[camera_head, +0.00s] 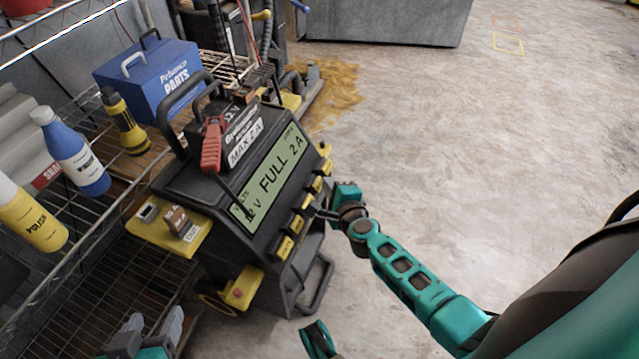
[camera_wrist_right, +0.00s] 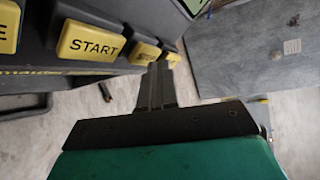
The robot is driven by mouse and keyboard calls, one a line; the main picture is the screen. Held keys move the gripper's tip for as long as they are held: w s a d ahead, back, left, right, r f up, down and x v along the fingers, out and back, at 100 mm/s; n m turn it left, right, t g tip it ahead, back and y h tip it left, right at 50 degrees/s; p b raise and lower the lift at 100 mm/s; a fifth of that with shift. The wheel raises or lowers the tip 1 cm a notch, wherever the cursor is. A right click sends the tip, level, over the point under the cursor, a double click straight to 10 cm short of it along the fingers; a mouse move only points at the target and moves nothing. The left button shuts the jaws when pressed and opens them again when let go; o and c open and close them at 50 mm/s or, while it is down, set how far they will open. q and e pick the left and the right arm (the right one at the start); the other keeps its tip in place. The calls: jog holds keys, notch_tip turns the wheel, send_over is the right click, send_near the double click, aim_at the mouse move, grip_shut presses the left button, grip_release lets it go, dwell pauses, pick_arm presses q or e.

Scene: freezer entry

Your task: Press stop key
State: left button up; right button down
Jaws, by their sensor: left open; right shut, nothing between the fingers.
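The black battery charger (camera_head: 235,175) stands upright with a green display reading "FULL 2 A". A row of yellow keys (camera_head: 296,225) runs along its lower front edge. In the right wrist view a START key (camera_wrist_right: 92,42) is readable. Beside it is a key with blurred lettering (camera_wrist_right: 146,52), possibly STOP; I cannot tell surely. My right gripper (camera_head: 318,213) is shut and empty, its fingertips close to the keys; in the wrist view they overlap the row's far end (camera_wrist_right: 166,64). I cannot tell whether they touch. My left gripper (camera_head: 153,326) is open and empty at the bottom left.
Red clamps (camera_head: 212,145) lie on the charger. The concrete floor (camera_head: 430,120) to the right is mostly clear.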

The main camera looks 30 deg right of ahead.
jog(key=shift+w+a+f, duration=0.25)
jog(key=shift+w, duration=0.05)
dwell(0.5)
jog(key=shift+s+r, duration=0.1)
dwell(0.4)
jog(key=shift+s+d+r+p, duration=0.35)
jog(key=shift+s+d+r, duration=0.05)
jog(key=shift+s+d, duration=0.1)
jog(key=shift+s+d+r+p, duration=0.6)
jog(key=shift+s+d+r, duration=0.1)
jog(key=shift+s, duration=0.1)
jog(key=shift+s+d+r+p, duration=0.6)
jog(key=shift+s+d, duration=0.1)
jog(key=shift+s, duration=0.1)
